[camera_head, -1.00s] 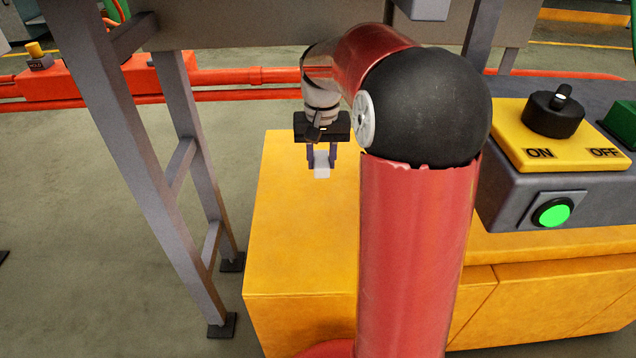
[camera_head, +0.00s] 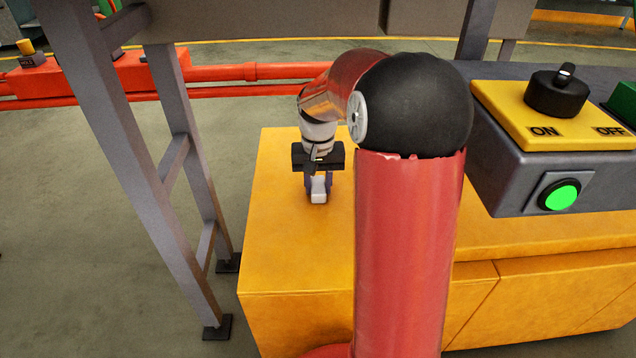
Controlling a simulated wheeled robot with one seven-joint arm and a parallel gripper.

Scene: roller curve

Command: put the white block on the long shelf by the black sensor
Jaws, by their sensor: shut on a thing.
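The white block (camera_head: 318,191) is held between the fingers of my gripper (camera_head: 318,186), over the yellow cabinet top in the middle of the picture. My gripper points down and is shut on the block. I cannot tell how far the block is above the cabinet top. The black sensor and the long shelf cannot be made out with certainty in this view.
The yellow cabinet (camera_head: 285,250) has bare top around the block. A grey metal frame (camera_head: 185,120) stands to its left, with a grey beam (camera_head: 270,22) across the top. A control box (camera_head: 545,165) with a knob and green button is at right. Red pipes (camera_head: 235,75) run behind.

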